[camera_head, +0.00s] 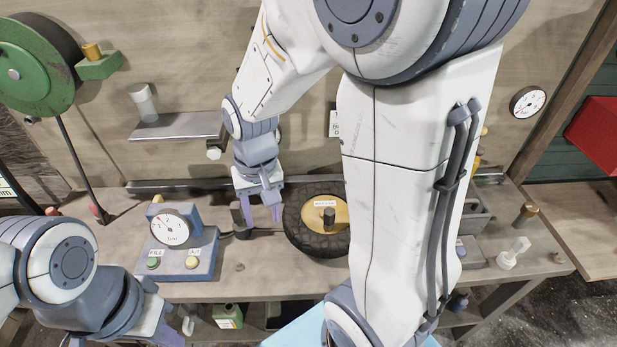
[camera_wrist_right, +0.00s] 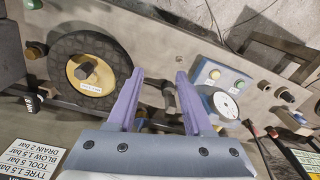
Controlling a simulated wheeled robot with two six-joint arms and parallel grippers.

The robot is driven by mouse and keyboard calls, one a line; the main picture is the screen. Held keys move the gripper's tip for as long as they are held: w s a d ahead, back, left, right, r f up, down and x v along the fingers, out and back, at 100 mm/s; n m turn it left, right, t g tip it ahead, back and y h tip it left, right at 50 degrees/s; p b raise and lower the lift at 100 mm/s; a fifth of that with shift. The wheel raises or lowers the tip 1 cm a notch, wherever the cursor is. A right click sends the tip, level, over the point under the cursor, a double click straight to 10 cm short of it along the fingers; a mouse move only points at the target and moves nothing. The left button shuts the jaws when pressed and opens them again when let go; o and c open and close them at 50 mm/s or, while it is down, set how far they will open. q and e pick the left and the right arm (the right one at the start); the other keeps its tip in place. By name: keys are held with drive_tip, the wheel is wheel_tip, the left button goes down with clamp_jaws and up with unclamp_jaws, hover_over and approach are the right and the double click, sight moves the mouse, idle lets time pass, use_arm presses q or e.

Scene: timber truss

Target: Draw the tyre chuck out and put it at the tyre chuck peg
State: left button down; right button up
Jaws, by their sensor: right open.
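My right gripper (camera_head: 262,212) points down over the bench, between the gauge box and the tyre (camera_head: 296,233). In the right wrist view its purple fingers (camera_wrist_right: 160,78) are apart with nothing gripped. A dark upright piece (camera_wrist_right: 168,97), perhaps the tyre chuck, shows in the gap between them, beyond the fingertips. In the head view this dark piece (camera_head: 238,216) stands just left of the fingers. A dark knob (camera_head: 328,214) stands on the tyre's labelled yellow hub. I cannot make out which peg is the tyre chuck peg. My left gripper (camera_head: 160,328) is low at the left, partly hidden.
A blue gauge box (camera_head: 190,262) with a dial and two buttons stands left of the tyre. A metal shelf (camera_head: 178,126) and a green reel (camera_head: 35,65) are on the back wall. My right arm hides the bench's right middle. A white fitting (camera_head: 512,253) stands at right.

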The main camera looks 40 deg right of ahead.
drive_tip(key=w+d+f+m, duration=0.1)
drive_tip(key=d+f+m, duration=0.15)
drive_tip(key=d, duration=0.25)
drive_tip(key=w+d+f+m, duration=0.1)
drive_tip(key=w+d+m, duration=0.15)
drive_tip(key=d, duration=0.35)
drive_tip(key=m, duration=0.4)
hover_over(329, 211)
wheel_tip(329, 211, down, 3)
drive_tip(key=shift+d+f+b, duration=0.1)
drive_tip(key=shift+f+b, duration=0.1)
drive_tip(key=shift+b, duration=0.15)
wheel_tip(329, 211, down, 10)
drive_tip(key=shift+f+p, duration=0.1)
drive_tip(key=shift+p, duration=0.45)
drive_tip(key=shift+c, duration=0.3)
clamp_jaws()
drive_tip(key=c, duration=0.5)
unclamp_jaws()
drive_tip(key=shift+c, duration=0.2)
clamp_jaws()
drive_tip(key=shift+r+p, duration=0.55)
drive_tip(key=shift+r, duration=0.1)
